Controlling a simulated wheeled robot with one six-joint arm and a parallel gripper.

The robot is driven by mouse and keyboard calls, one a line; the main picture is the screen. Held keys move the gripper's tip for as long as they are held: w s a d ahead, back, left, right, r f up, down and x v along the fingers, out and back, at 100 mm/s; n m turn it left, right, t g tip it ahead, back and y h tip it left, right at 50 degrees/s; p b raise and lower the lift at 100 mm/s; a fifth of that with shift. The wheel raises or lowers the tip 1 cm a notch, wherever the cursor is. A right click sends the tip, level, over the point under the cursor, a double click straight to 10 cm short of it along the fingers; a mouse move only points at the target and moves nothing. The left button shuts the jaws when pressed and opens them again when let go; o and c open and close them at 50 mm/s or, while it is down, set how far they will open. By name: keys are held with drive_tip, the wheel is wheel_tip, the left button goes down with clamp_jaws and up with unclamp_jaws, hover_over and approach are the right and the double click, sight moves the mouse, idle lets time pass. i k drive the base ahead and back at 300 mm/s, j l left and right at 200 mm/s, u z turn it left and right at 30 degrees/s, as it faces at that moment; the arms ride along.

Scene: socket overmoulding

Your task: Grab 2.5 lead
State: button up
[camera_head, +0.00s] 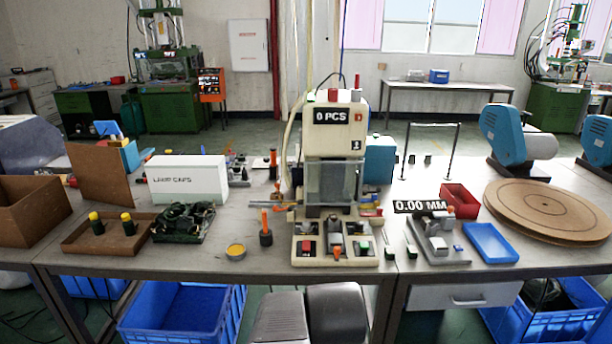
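Coiled black leads (186,217) lie in a heap on the left half of the workbench, just right of a brown tray (78,246). I see no label that marks any of them as 2.5. Several short tools or parts with orange ends lie near the bench machine, and one orange-topped black piece (266,238) stands upright left of it. My gripper is not in this view, so its state does not show.
A beige press marked "0 PCS" (334,135) stands mid-bench. A white "LAMP CAPS" box (186,180) stands behind the leads. A gauge reading "0.00 MM" (421,206), a blue tray (490,243) and a round brown board (548,208) are at right. Blue crates (183,316) sit below.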

sight(389, 254)
drive_tip(key=z, duration=0.9)
drive_tip(key=i+l+u, duration=0.2)
drive_tip(key=i, duration=0.2)
drive_tip(key=i+l+u, duration=0.1)
drive_tip(key=i+u, duration=0.15)
drive_tip(key=i, duration=0.15)
drive_tip(key=i+l+u, duration=0.2)
drive_tip(key=i, duration=0.15)
